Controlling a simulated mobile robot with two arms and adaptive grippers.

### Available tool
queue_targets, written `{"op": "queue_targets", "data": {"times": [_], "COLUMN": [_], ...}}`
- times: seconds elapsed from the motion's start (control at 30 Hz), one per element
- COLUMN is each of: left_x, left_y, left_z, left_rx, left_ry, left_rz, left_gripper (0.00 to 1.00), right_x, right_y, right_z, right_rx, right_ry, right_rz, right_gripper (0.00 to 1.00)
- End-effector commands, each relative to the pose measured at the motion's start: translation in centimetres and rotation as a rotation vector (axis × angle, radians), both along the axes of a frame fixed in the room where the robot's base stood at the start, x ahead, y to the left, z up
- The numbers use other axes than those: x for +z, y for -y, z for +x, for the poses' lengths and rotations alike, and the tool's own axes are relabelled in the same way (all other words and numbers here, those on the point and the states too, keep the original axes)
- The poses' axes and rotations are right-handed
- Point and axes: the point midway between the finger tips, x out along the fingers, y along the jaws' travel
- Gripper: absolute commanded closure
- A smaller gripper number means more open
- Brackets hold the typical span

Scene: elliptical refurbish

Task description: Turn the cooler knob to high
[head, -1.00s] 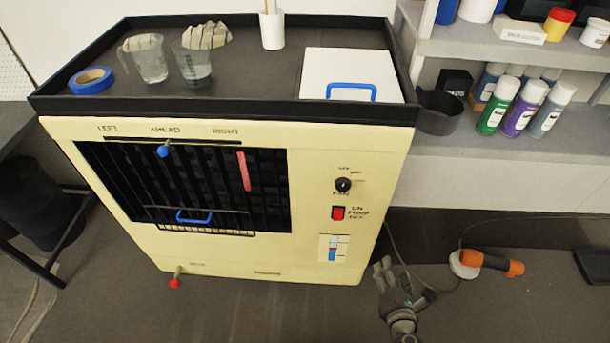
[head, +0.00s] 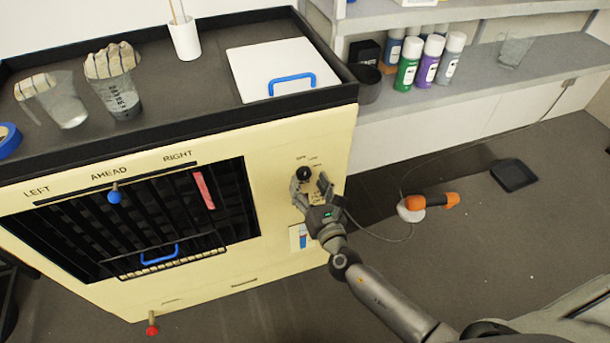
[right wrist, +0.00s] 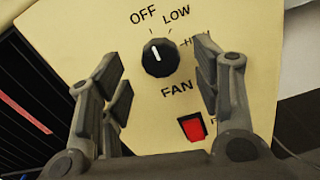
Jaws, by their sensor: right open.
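The cream cooler (head: 285,250) has a black fan knob (head: 304,173) on the right of its front. In the right wrist view the knob (right wrist: 160,57) has a white pointer line aimed up and slightly left, between the OFF and LOW labels and nearer OFF. The HIGH label is partly hidden behind a finger. My right gripper (head: 312,187) is open just in front of the panel. In the right wrist view its fingers (right wrist: 162,80) stand left and right of the knob, apart from it. My left gripper is not in view.
A red pump switch (right wrist: 192,126) lies below the knob, near the right finger. A dark grille with a blue handle (head: 160,256) is left of it. A white lid (head: 260,62) lies on the cooler top. An orange-handled tool (head: 430,201) is on the floor at the right.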

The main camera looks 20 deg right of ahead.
Motion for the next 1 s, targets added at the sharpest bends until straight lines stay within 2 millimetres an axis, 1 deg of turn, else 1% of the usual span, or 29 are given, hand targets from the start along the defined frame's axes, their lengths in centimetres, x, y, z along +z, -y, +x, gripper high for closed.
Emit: {"op": "queue_targets", "data": {"times": [0.03, 0.2, 0.33, 0.57, 0.67, 0.93, 1.0], "left_x": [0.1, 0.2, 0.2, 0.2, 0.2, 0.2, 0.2], "left_y": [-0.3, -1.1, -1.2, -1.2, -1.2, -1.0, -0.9], "left_z": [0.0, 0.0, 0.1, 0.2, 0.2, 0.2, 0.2], "left_rx": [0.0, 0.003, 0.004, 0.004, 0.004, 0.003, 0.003], "left_ry": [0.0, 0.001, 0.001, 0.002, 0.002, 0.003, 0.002], "left_rz": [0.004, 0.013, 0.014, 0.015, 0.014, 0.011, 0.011], "left_gripper": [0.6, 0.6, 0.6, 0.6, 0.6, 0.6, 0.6], "right_x": [0.2, 0.0, -0.1, -0.1, -0.1, -0.1, -0.1], "right_y": [0.0, 0.0, -0.1, -0.1, -0.1, -0.1, -0.1], "right_z": [0.9, 2.6, 3.1, 3.1, 3.1, 3.1, 3.1], "right_rx": [-0.001, -0.001, -0.001, -0.001, -0.001, -0.001, -0.001], "right_ry": [0.002, 0.001, -0.001, -0.001, -0.001, -0.001, -0.001], "right_rz": [0.0, 0.001, 0.0, 0.001, 0.001, 0.001, 0.002], "right_gripper": [0.42, 0.42, 0.42, 0.42, 0.53, 0.88, 0.88]}}
